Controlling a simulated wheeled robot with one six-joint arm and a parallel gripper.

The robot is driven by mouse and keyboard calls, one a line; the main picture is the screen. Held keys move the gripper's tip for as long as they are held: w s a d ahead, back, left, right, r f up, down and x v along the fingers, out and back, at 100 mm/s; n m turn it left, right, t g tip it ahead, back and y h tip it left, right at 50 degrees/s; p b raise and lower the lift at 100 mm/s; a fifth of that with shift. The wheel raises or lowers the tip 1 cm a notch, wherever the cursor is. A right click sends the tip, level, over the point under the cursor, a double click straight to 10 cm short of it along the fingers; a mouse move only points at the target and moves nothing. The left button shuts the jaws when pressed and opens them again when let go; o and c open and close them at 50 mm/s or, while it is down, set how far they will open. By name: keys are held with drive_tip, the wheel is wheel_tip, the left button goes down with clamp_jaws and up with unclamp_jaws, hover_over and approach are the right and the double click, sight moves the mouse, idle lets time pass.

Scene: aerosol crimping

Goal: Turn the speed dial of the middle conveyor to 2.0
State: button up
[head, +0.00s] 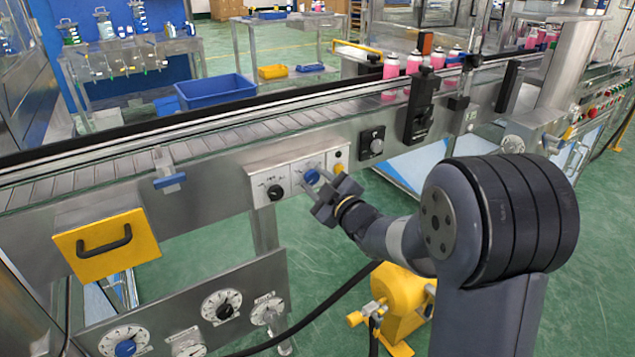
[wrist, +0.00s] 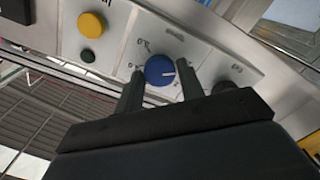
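A blue dial (head: 311,176) sits on a light grey control panel (head: 291,190) on the front of the conveyor (head: 220,140). In the wrist view the blue dial (wrist: 160,70) shows a white pointer line towards the right; the scale marks around it are too small to read. My gripper (head: 328,184) is at the panel, just right of the blue dial in the head view. In the wrist view its two fingers (wrist: 160,88) stand apart on either side of the dial, with a gap visible on the left. Firm contact with the dial cannot be made out.
A black knob (head: 275,192) is left of the blue dial, and a yellow button (head: 338,168) is right of it. Several dials (head: 221,306) are on a lower panel. A yellow drawer (head: 106,245) with a black handle juts out at left. Pink cans (head: 391,67) stand on the conveyor.

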drive_tip(key=c, duration=0.6)
drive_tip(key=shift+o, duration=0.2)
drive_tip(key=shift+m, duration=0.3)
drive_tip(key=m+p, duration=0.1)
drive_tip(key=m, duration=0.4)
drive_tip(key=shift+m, duration=0.3)
drive_tip(key=m+p, duration=0.2)
drive_tip(key=m, duration=0.3)
drive_tip(key=shift+m, duration=0.4)
drive_tip(key=o, duration=1)
